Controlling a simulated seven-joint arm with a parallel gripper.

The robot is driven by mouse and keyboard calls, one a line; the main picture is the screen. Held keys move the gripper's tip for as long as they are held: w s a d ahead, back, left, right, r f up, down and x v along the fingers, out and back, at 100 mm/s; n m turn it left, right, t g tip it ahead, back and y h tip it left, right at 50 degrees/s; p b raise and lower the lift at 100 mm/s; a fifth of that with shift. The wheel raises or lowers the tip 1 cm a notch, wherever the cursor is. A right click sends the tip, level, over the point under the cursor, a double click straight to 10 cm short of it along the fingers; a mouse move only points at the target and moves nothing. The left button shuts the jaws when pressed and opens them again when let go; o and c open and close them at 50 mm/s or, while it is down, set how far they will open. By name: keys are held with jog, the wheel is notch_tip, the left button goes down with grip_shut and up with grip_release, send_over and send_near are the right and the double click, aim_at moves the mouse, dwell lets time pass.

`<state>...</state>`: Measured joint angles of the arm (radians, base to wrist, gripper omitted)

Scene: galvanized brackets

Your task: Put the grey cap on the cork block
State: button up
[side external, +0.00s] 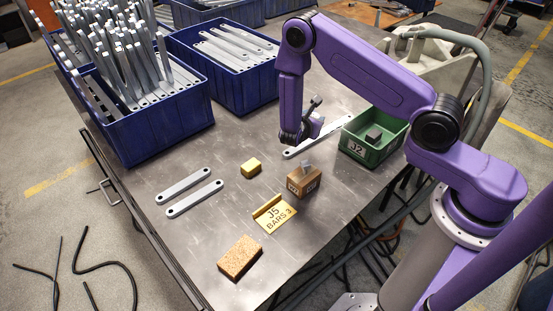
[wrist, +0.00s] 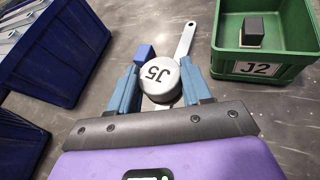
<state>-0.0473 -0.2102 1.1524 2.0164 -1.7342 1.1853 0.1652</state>
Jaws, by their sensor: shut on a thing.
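The grey cap (wrist: 161,84), a round piece with a "J5" label on top, sits between the two blue fingers of my gripper (wrist: 160,92) in the wrist view. The fingers are shut on its sides. In the side external view my gripper (side external: 308,131) is low over the far middle of the table, beside a long flat bar; the cap cannot be made out clearly there. The cork block (side external: 240,257), brown and speckled, lies alone near the table's front edge, well apart from my gripper. It is not in the wrist view.
A green bin (side external: 359,152) holding a dark block stands right of my gripper. A cardboard box (side external: 303,182), a yellow sign (side external: 275,214) and a yellow block (side external: 251,167) stand between gripper and cork. Two flat bars (side external: 184,184) lie left. Blue crates (side external: 165,128) of bars fill the back left.

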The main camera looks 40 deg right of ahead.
jog(key=s+a+n+t+y, duration=0.3)
jog(key=s+a+n, duration=0.1)
jog(key=a, duration=0.6)
jog(key=s+a+n+t+y, duration=0.3)
jog(key=a, duration=0.8)
jog(key=s+a+r+n+t+y, duration=0.25)
jog(key=s+a+n+y, duration=0.7)
jog(key=s, duration=0.55)
send_over(236, 248)
jog(key=shift+g, duration=0.35)
jog(key=f, duration=0.8)
jog(key=shift+s+d, duration=0.25)
jog(key=shift+s, duration=0.1)
jog(key=shift+w+a+f, duration=0.2)
jog(key=shift+f, duration=0.15)
jog(key=shift+w+a+f, duration=0.1)
jog(key=shift+w+f, duration=0.05)
jog(key=shift+f, duration=1.55)
jog(key=shift+f, duration=0.15)
